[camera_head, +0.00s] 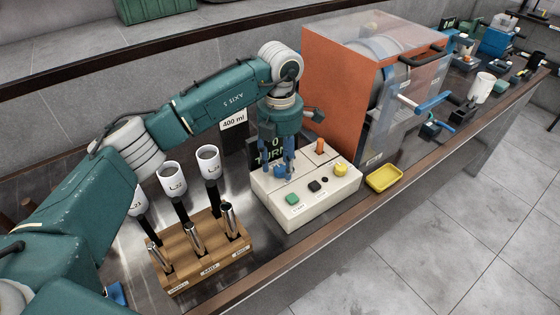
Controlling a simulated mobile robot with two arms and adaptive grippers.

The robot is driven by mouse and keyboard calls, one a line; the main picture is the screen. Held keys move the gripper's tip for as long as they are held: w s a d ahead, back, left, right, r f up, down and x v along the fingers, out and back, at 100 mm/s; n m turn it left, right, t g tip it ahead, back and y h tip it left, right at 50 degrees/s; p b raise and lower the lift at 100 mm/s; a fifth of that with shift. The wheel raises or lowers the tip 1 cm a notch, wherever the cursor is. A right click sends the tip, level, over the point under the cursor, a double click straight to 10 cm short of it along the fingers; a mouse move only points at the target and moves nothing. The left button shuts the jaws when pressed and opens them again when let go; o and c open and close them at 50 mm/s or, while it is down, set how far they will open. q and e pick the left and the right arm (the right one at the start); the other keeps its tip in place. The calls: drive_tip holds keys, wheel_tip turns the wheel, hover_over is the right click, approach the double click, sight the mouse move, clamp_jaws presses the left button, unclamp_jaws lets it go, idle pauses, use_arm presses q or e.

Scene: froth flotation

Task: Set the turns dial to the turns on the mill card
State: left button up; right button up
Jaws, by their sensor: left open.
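My left gripper (282,165) is open and points down at the back left of a cream control box (318,196). Its blue fingers are around or just above a small blue part (279,171), likely a dial; I cannot tell whether they touch it. The box also carries a green button (292,199), a black button (314,186), a yellow knob (341,169) and an orange lever (320,147). A dark display (263,154) behind reads 0 and "TURN", partly hidden by the gripper. A white card (234,121) reads "400 ml". My right gripper is not in view.
An orange mill housing (338,86) with clear panels stands behind the box. A yellow tray (384,178) lies right of the box near the bench edge.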

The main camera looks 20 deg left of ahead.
use_arm(q)
drive_tip(key=shift+f, duration=0.65)
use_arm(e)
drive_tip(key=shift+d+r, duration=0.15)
use_arm(q)
clamp_jaws()
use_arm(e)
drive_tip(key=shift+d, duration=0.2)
